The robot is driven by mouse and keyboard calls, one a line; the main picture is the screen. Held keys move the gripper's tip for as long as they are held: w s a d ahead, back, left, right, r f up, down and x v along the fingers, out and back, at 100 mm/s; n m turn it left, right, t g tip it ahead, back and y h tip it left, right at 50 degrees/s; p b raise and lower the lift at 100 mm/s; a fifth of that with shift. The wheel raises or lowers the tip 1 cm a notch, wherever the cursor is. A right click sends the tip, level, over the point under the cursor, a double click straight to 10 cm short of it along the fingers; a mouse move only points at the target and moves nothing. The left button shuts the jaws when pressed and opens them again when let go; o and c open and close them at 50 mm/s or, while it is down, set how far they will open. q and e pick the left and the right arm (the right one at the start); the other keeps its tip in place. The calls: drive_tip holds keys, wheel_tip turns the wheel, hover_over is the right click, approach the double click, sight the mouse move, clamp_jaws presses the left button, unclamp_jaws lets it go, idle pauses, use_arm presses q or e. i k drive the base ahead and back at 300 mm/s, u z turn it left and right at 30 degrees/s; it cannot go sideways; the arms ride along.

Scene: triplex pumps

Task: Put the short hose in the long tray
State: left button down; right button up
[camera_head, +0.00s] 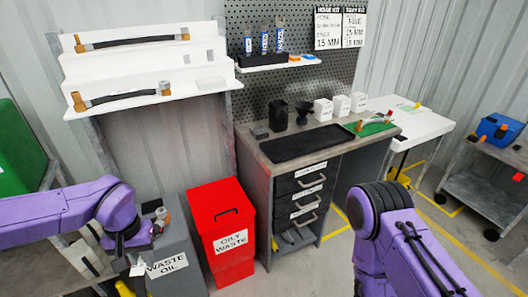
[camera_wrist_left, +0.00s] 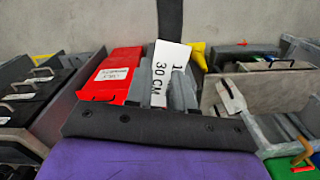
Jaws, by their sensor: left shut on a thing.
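My left gripper (camera_wrist_left: 168,88) is shut on a dark hose (camera_wrist_left: 170,18), which runs up out of the left wrist view. A white tag reading "30 CM" (camera_wrist_left: 167,72) hangs at the fingers. In the head view the left gripper (camera_head: 142,240) is low at the left, by the waste oil bin, with part of the tag (camera_head: 138,266) showing below it. Most of the held hose is hidden there. The long black tray (camera_head: 307,144) lies on the workbench and looks empty. My right arm (camera_head: 395,235) is at lower right; its gripper is out of view.
Two other hoses, an upper one (camera_head: 130,41) and a lower one (camera_head: 122,97), lie on the white stepped shelf. A red oily waste bin (camera_head: 222,235) stands before the workbench (camera_head: 262,157). A green tray (camera_head: 378,129), black cups and white boxes surround the long tray.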

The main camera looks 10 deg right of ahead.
sight(311, 144)
drive_tip(key=z, duration=1.4)
drive_tip(key=i, duration=1.8)
drive_tip(key=u, duration=0.25)
